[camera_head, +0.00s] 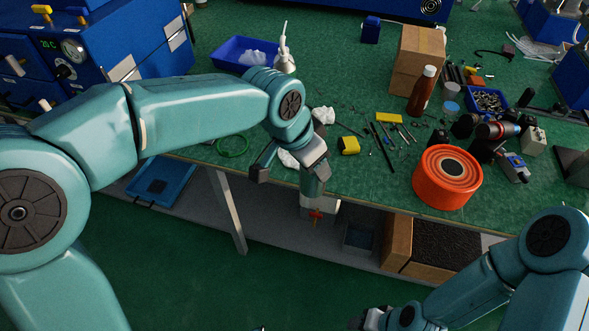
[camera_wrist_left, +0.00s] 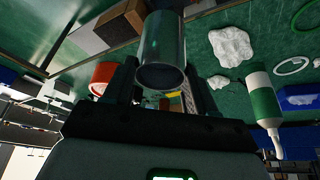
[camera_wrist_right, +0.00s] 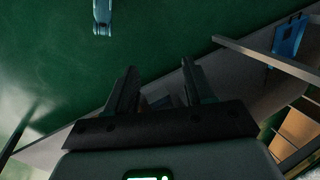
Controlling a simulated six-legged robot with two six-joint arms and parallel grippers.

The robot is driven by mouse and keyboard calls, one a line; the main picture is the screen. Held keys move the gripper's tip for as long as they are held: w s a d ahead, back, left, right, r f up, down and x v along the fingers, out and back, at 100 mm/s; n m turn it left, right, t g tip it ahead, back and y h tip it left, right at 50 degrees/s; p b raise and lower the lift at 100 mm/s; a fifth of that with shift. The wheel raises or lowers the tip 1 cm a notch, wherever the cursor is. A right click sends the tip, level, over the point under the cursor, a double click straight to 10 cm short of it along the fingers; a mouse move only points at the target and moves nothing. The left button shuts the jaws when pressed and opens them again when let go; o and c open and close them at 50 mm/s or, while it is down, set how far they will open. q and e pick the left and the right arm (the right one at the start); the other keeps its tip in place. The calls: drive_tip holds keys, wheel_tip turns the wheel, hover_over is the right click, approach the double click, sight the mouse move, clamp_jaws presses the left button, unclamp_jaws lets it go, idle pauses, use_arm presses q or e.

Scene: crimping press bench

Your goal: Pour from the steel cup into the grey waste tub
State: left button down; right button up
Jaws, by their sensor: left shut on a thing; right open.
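My left gripper (camera_head: 290,168) is shut on the steel cup (camera_head: 312,184), held at the front edge of the bench. In the left wrist view the cup (camera_wrist_left: 162,48) is a shiny grey cylinder between the fingers, one round end facing the camera. I cannot tell whether anything is inside it. A small grey open tub (camera_head: 358,238) stands low under the bench, right of and below the cup; it looks like the waste tub. My right gripper (camera_wrist_right: 160,88) is open and empty, low in front of the bench.
A light grey piece with a red part (camera_head: 316,211) shows just below the cup. A cardboard box (camera_head: 397,243) stands right of the tub. An orange reel (camera_head: 447,177) and a yellow item (camera_head: 349,145) lie on the bench. A blue tray (camera_head: 160,182) lies low at left.

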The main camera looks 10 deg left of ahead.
use_arm(q)
drive_tip(key=shift+d+r, duration=0.15)
use_arm(e)
drive_tip(key=o, duration=0.5)
drive_tip(key=m+t+y, duration=0.2)
drive_tip(key=m+y, duration=1.2)
drive_tip(key=m, duration=0.4)
approach(312, 176)
wheel_tip(312, 176, down, 3)
drive_tip(key=w, duration=0.3)
drive_tip(key=a, duration=0.7)
drive_tip(key=w+a, duration=0.1)
drive_tip(key=a, duration=0.2)
drive_tip(key=shift+a+f, duration=0.15)
drive_tip(key=shift+f, duration=0.15)
